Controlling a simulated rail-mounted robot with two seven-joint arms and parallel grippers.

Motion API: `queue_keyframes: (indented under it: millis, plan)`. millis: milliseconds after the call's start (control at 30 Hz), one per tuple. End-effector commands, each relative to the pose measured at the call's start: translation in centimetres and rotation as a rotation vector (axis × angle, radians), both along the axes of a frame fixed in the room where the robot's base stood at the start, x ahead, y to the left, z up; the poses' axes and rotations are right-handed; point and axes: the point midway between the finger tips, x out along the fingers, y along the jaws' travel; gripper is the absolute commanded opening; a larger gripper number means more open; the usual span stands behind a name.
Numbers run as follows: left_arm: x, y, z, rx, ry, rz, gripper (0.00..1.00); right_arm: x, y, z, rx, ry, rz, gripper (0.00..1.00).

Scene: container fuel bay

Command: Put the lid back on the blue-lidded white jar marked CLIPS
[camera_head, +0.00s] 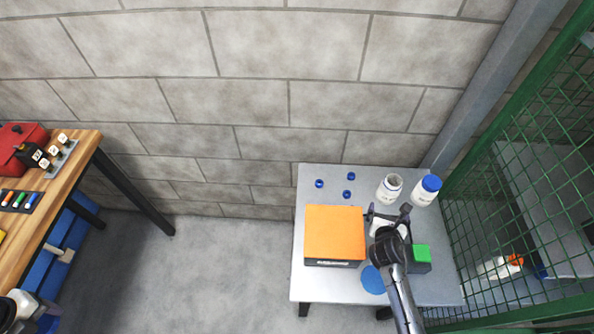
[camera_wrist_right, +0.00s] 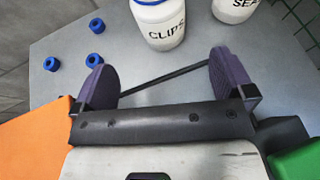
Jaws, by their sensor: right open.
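The white jar marked CLIPS (camera_wrist_right: 163,30) stands upright on the grey table. In the head view this jar (camera_head: 388,190) shows an open, uncovered mouth. A flat blue disc (camera_head: 373,280) lies at the table's front, partly beside my right forearm; I cannot tell for sure whether it is the jar's lid. My right gripper (camera_head: 388,211) is open over the table, just in front of the CLIPS jar. In the right wrist view the gripper's purple fingers (camera_wrist_right: 157,60) are spread apart with nothing between them, and the jar is beyond them.
A second white jar with a blue lid (camera_head: 427,190) stands right of the CLIPS jar. An orange-topped box (camera_head: 335,232) and a green-topped box (camera_head: 421,253) flank my right gripper. Small blue caps (camera_head: 347,194) lie at the back left. A green mesh fence (camera_head: 520,215) bounds the right.

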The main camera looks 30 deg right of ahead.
Motion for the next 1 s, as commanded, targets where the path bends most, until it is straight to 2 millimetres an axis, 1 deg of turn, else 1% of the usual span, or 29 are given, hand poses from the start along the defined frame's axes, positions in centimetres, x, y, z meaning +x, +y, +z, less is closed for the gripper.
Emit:
queue_keyframes:
  millis: [267,600,700,1000]
  plan:
    - [0.0,0.0,-0.1,0.000,0.000,0.000,0.41,0.3,-0.3,-0.2,0.001,-0.002,-0.001,1.00]
    - [0.0,0.0,-1.4,0.000,0.000,0.001,0.41,3.3,-3.6,-2.1,0.001,-0.003,-0.001,1.00]
    - [0.0,0.0,-1.6,0.000,0.000,0.001,0.41,3.9,-4.2,-2.4,0.002,-0.002,-0.001,1.00]
    - [0.0,0.0,-1.7,0.000,0.000,0.001,0.41,4.2,-4.7,-2.6,0.001,-0.001,0.000,1.00]
